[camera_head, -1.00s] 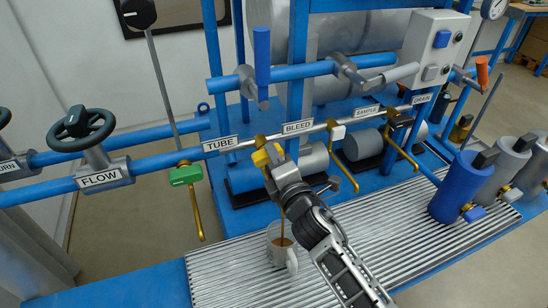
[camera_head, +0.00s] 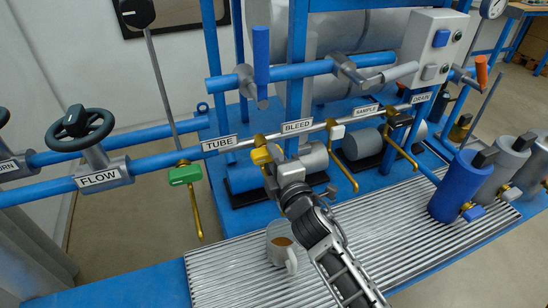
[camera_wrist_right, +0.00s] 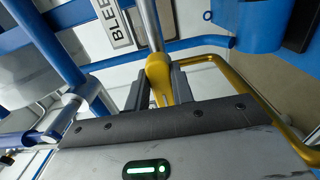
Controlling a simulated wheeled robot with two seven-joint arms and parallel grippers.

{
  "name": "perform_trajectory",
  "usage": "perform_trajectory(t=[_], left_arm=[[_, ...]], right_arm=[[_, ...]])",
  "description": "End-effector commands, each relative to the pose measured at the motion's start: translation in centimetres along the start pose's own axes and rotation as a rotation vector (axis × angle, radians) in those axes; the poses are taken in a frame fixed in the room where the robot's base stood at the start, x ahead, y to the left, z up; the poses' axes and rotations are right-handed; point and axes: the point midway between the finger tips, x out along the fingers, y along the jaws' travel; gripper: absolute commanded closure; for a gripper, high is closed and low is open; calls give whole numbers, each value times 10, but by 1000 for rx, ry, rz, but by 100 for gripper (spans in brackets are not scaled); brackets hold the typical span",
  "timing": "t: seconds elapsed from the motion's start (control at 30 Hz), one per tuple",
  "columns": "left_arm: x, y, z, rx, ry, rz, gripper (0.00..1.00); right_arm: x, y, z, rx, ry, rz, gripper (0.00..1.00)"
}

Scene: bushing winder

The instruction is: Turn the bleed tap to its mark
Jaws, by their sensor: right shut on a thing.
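The bleed tap's yellow handle (camera_head: 261,156) is on the pipe below and left of the BLEED label (camera_head: 297,127). My right gripper (camera_head: 273,166) is at this handle and hides part of the tap. In the right wrist view, the yellow handle (camera_wrist_right: 158,76) sits between the two dark fingers (camera_wrist_right: 160,92), which are shut on it. The tap's mark cannot be made out. A pale mug (camera_head: 283,252) with brown liquid stands on the ribbed tray (camera_head: 225,283) below my right wrist. My left gripper is not in view.
Blue and grey cylinders (camera_head: 458,187) stand farther right. The front tray is mostly clear.

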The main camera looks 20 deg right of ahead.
Motion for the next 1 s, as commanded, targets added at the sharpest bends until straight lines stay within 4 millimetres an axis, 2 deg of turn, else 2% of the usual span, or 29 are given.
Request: perform_trajectory(t=[0.07,0.1,0.17,0.43,0.57,0.67,1.0], left_arm=[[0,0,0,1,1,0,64],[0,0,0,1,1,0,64],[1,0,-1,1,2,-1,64],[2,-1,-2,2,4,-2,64],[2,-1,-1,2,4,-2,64],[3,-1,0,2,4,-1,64],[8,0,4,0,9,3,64]], right_arm=[[0,-2,0,7,0,-4,99],[0,-2,0,7,0,-4,68],[0,-1,0,6,0,-3,55],[-1,-1,0,3,0,-2,55],[-9,-1,0,2,0,-1,55],[-24,-2,0,2,1,-4,55],[-107,-4,0,5,-1,-6,55]])
